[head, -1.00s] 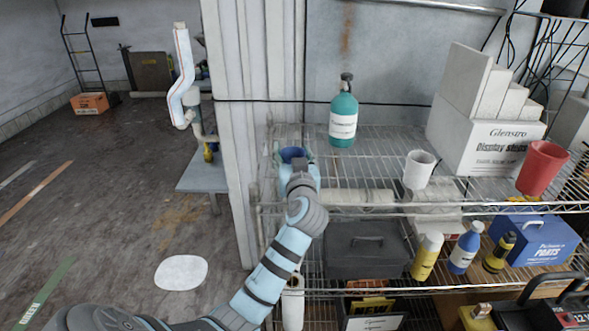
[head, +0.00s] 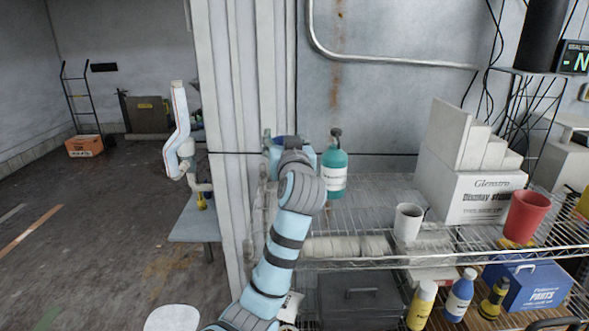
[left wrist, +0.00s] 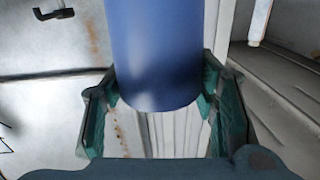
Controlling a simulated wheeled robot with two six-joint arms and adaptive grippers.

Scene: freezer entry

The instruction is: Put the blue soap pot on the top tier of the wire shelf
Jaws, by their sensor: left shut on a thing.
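The blue soap pot (head: 285,141) is at the left end of the wire shelf's top tier (head: 352,205) in the head view, partly hidden behind my left wrist. My left gripper (head: 289,153) is shut on it. In the left wrist view the pot (left wrist: 156,50) is a smooth blue cylinder between the two green-padded fingers (left wrist: 158,100). The pot appears raised to about the height of the teal bottle (head: 334,168); I cannot tell whether it touches the shelf. My right gripper is in neither view.
The teal pump bottle stands just right of the pot. A white cup (head: 408,222), a red cup (head: 527,217) and a white stepped display box (head: 478,197) stand further right. Bare wire shows between bottle and white cup. A wall panel (head: 240,90) borders the left.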

